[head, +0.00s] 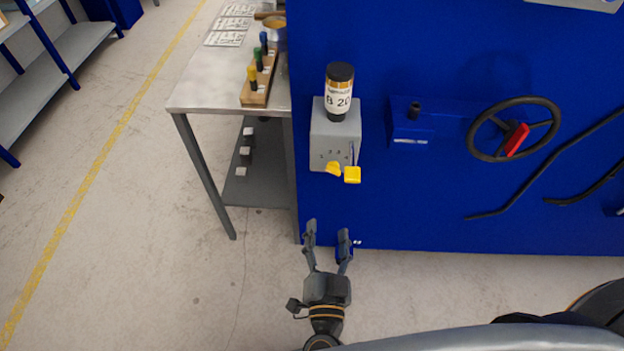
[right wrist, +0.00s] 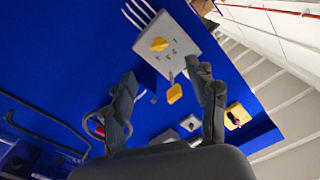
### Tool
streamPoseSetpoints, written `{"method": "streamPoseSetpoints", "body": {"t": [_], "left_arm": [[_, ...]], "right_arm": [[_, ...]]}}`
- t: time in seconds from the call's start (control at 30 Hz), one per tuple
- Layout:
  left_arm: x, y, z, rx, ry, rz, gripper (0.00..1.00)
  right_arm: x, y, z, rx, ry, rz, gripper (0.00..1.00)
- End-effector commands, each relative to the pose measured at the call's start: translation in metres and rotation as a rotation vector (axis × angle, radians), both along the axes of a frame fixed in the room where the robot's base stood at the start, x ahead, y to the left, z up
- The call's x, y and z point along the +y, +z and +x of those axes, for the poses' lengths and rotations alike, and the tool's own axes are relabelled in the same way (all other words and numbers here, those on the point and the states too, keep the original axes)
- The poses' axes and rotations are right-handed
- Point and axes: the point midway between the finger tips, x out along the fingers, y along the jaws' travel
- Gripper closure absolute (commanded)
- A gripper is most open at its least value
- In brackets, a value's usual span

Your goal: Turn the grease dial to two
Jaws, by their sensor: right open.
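The grease unit is a grey box (head: 324,146) on the blue machine wall, with a dark bottle labelled B 20 (head: 339,92) upright on top. A yellow dial (head: 333,168) sits low on its face, below small marks. In the right wrist view the yellow dial (right wrist: 159,44) is on the grey face with marks beside it, too small to read surely. A yellow square piece (head: 352,174) is right of the dial. My right gripper (head: 327,230) is open and empty, below the box and apart from the dial, fingers towards the wall. My left gripper is not in view.
A metal table (head: 205,85) stands left of the machine, with a wooden rack (head: 258,92) of coloured-top pieces. A black handwheel (head: 485,130) with a red handle and a small blue box (head: 410,128) are on the wall to the right. Floor on the left is clear.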

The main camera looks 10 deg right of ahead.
Motion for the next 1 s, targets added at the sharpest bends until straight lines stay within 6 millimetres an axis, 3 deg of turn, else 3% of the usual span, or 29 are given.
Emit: {"method": "streamPoseSetpoints", "body": {"t": [0.17, 0.33, 0.7, 1.0], "left_arm": [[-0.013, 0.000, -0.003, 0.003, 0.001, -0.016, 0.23], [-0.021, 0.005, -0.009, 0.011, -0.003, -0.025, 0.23], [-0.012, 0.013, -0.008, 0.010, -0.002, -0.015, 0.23], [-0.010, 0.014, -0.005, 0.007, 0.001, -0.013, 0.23]], "right_arm": [[-0.008, 0.008, 0.007, -0.010, -0.032, 0.018, 0.42], [-0.015, 0.010, 0.034, -0.013, -0.029, 0.016, 0.42], [-0.036, 0.009, 0.107, -0.012, -0.027, 0.015, 0.42], [-0.043, 0.007, 0.131, -0.009, -0.027, 0.017, 0.42]]}}
